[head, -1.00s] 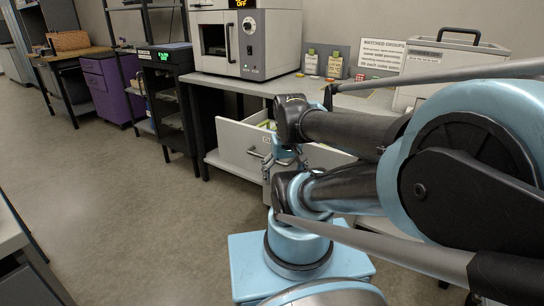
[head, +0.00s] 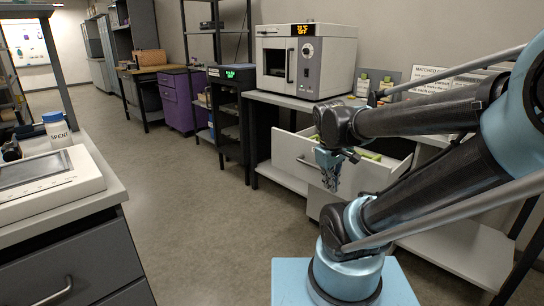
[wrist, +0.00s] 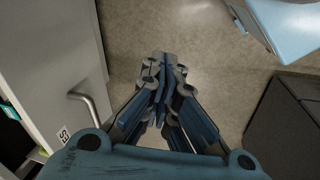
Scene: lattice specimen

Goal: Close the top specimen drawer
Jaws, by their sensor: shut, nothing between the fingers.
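The top specimen drawer (head: 290,153) is white and stands pulled out from under the bench, with green items inside. Its bar handle (head: 312,160) is on its front. My gripper (head: 331,186) hangs pointing down before the drawer front, to the right of the handle. In the wrist view the drawer front (wrist: 45,50) with its handle (wrist: 88,102) and part of a label lies to the left. My gripper's fingers (wrist: 162,62) are together and empty, with floor showing between them and the drawer front. My arm hides the drawer's right part.
An oven (head: 306,62) stands on the bench above the drawer. A purple cabinet (head: 180,100) is farther back. The floor (head: 205,220) between is clear.

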